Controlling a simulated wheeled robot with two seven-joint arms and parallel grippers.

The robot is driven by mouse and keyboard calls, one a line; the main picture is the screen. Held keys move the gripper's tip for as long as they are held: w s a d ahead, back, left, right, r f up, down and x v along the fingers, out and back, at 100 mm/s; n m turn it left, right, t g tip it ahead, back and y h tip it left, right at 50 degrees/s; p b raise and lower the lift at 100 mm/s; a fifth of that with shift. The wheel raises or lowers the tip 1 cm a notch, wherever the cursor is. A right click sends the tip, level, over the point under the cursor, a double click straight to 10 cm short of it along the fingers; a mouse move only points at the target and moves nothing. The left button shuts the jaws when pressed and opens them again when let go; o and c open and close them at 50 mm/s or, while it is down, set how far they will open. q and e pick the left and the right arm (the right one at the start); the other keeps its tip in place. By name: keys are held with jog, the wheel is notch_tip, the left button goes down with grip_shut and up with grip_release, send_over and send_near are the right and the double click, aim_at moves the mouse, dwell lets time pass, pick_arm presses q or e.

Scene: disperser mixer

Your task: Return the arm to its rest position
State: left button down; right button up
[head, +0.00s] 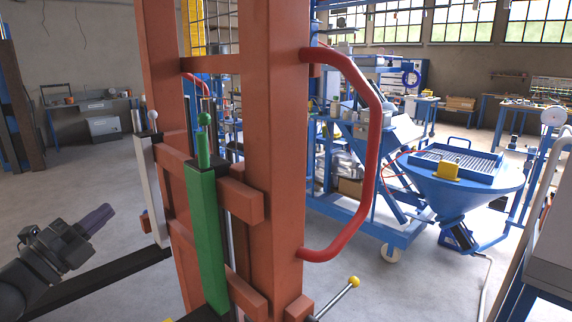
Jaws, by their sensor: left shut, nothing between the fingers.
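My left gripper (97,219) is at the lower left of the head view, with its arm coming in from the left edge. Its dark fingers are shut with nothing between them. They point right and slightly up, toward the orange-red machine frame (275,130), and are apart from it. A green column (207,240) with a green knob (204,119) on top stands upright on the frame. A grey-white box (150,185) with a small lever is mounted on the frame's left side. My right gripper is not in view.
A red tubular handle (375,130) juts from the frame's right side. A yellow-knobbed lever (353,283) sticks out low. A blue hopper (465,185) and a blue cart (385,225) stand to the right. A dark beam (105,283) runs below the gripper. Floor at left is clear.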

pick_arm(q)
jog(key=s+d+f+n+g+y, duration=0.25)
jog(key=d+f+n, duration=0.2)
jog(key=f, duration=0.25)
jog(key=s+d+f+n+g+y, duration=0.1)
jog(key=d+f+n+y, duration=0.2)
jog(key=f+n, duration=0.3)
jog(key=s+d+f+n+g+y, duration=0.2)
jog(key=d+f+n+y, duration=0.15)
jog(key=f, duration=0.55)
jog(key=s+d+f+n+g, duration=0.2)
jog(key=s+d+n+g, duration=0.15)
jog(key=s, duration=0.45)
jog(key=s+d+f+n+g, duration=0.2)
jog(key=s+d+g, duration=0.15)
jog(key=s, duration=0.35)
jog(key=s+d+f+n+g, duration=0.25)
jog(key=s+g, duration=0.25)
jog(key=s, duration=0.3)
notch_tip(320, 180, down, 17)
jog(key=s, duration=0.2)
jog(key=s+a+f+g, duration=0.2)
jog(key=s+a+f, duration=0.2)
jog(key=s+f, duration=0.7)
jog(key=s, duration=0.3)
jog(key=shift+f, duration=0.35)
